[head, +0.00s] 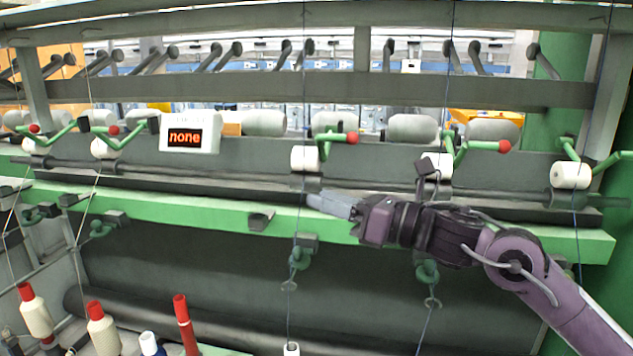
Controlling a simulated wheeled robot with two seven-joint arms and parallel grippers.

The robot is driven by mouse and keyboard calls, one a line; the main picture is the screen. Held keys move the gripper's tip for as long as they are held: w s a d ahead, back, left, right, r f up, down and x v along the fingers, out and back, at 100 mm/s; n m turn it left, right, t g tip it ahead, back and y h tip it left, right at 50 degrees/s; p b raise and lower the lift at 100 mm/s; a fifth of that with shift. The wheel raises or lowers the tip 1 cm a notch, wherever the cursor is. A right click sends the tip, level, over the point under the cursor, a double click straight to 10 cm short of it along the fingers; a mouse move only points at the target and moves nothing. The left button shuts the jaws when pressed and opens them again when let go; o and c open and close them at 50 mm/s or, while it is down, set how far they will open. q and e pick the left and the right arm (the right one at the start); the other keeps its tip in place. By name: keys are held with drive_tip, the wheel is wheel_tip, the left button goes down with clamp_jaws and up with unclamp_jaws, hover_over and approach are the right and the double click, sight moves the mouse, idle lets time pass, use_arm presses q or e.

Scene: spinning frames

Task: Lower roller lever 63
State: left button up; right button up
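Green roller levers with red knobs line the spinning frame. One lever (331,137) points right at the middle, and another (478,147) stands right of it. Two more levers, one at the left (127,134) and one at the far left (57,135), point left. I can read no number 63 on any of them. My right gripper (325,205) reaches in from the right, below the middle lever and its white roller (305,158), apart from the lever. Its pale fingers look closed together, with nothing visible between them. My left gripper is not in view.
A white display (190,131) reads "none". A green beam (160,209) runs across below the rollers, behind my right gripper. Thin yarns hang down the front. Yarn bobbins (103,330) stand at lower left. A green lever (590,158) is at far right.

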drive_tip(key=s+d+f+m+t+h, duration=0.25)
drive_tip(key=f+m+h, duration=0.35)
drive_tip(key=f+m, duration=0.75)
drive_tip(key=s+d+f+m+t+h, duration=0.2)
drive_tip(key=s+d+f+m+h, duration=0.3)
drive_tip(key=f+m, duration=0.85)
drive_tip(key=s+d+f+m+g+h, duration=0.3)
drive_tip(key=s+d+f+m+g, duration=0.25)
drive_tip(key=s+m, duration=0.4)
drive_tip(key=s+d+f+m+g+h, duration=0.35)
drive_tip(key=s+f+m, duration=0.4)
drive_tip(key=s, duration=0.25)
wheel_tip(320, 180, down, 31)
drive_tip(key=s+g, duration=0.2)
drive_tip(key=s+d+f, duration=0.2)
drive_tip(key=s+f, duration=0.6)
drive_tip(key=s, duration=0.1)
drive_tip(key=s+d+f+g, duration=0.1)
drive_tip(key=s+d+f, duration=0.1)
drive_tip(key=s+f, duration=0.7)
drive_tip(key=shift+s+d, duration=0.15)
drive_tip(key=shift+s, duration=0.5)
